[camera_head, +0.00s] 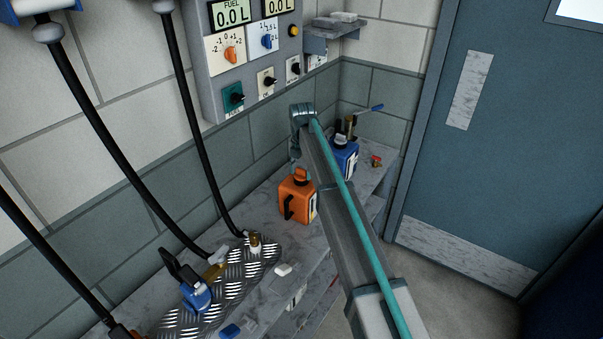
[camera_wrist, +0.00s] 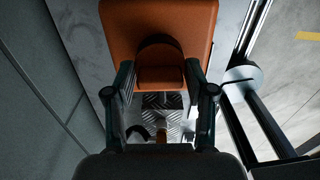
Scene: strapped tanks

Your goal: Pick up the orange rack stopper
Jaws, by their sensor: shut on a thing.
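In the wrist view, the two dark fingers of my gripper (camera_wrist: 159,72) stand on either side of an orange stopper (camera_wrist: 160,54) with a rounded top, and are shut on it. The orange tank (camera_wrist: 112,22) fills the top of that view, right behind the stopper. In the head view, the orange tank (camera_head: 295,205) stands upright on the shelf, with a black handle and an orange piece on top. I cannot tell whether the stopper is clear of the tank.
A blue tank (camera_head: 344,160) stands behind my arm, further along the shelf. A diamond plate (camera_head: 250,266) carries a blue nozzle (camera_head: 197,294) and a brass-coloured fitting (camera_head: 255,244). Black hoses hang at left. A grey control panel (camera_head: 208,75) is on the wall, a door (camera_head: 480,130) at right.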

